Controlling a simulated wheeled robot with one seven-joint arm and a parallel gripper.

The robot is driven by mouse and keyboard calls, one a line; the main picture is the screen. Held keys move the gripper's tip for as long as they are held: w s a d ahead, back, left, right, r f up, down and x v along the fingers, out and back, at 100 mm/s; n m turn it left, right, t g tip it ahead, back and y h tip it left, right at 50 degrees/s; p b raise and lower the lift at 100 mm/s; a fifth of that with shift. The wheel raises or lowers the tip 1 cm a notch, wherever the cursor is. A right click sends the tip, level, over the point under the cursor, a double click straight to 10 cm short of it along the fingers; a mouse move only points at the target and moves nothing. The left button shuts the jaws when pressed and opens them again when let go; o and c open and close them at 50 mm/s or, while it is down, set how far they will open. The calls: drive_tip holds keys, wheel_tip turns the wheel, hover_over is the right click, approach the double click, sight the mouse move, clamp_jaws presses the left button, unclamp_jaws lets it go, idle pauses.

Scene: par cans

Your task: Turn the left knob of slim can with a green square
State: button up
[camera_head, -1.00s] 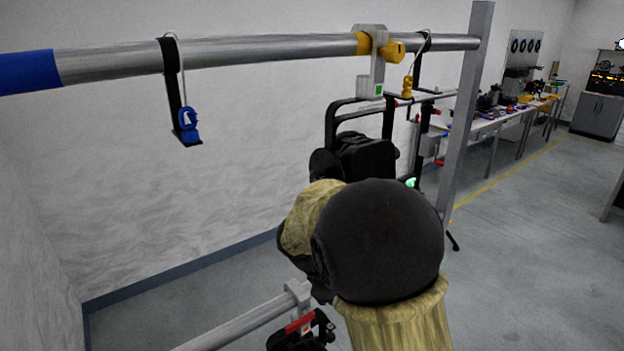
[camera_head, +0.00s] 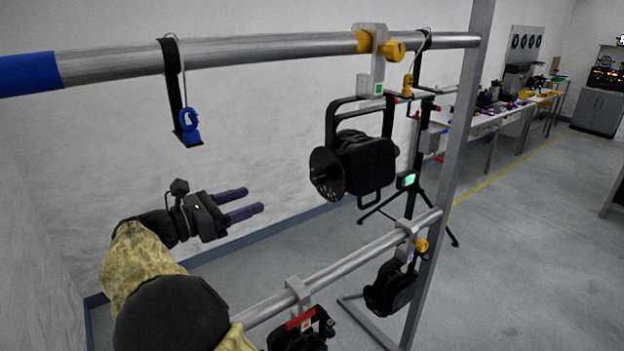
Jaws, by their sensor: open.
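A black can (camera_head: 367,165) hangs in a black yoke (camera_head: 332,122) from the upper bar. Its grey clamp (camera_head: 377,65) carries a small green square (camera_head: 378,88) and a yellow clamp knob (camera_head: 395,49). The can's round flared front (camera_head: 326,174) faces left and down. I cannot make out its left knob clearly against the black body. My gripper (camera_head: 254,199) is open and empty, left of the can and slightly lower, clear of it. Its two purple fingers point right toward the can.
The upper bar (camera_head: 270,50) carries a strap with a blue tag (camera_head: 188,122). The lower bar (camera_head: 345,265) holds two more black cans, at the bottom (camera_head: 302,338) and right (camera_head: 390,288). A grey post (camera_head: 455,160) and a tripod stand (camera_head: 412,205) are right of the can.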

sight(313, 178)
drive_tip(key=shift+d, duration=0.15)
drive_tip(key=p+x, duration=0.5)
drive_tip(key=x, duration=1.1)
drive_tip(key=shift+w+r+p, duration=0.15)
drive_tip(key=shift+p, duration=0.15)
drive_tip(key=shift+w+d, duration=0.25)
drive_tip(key=shift+d, duration=0.25)
drive_tip(key=c, duration=1)
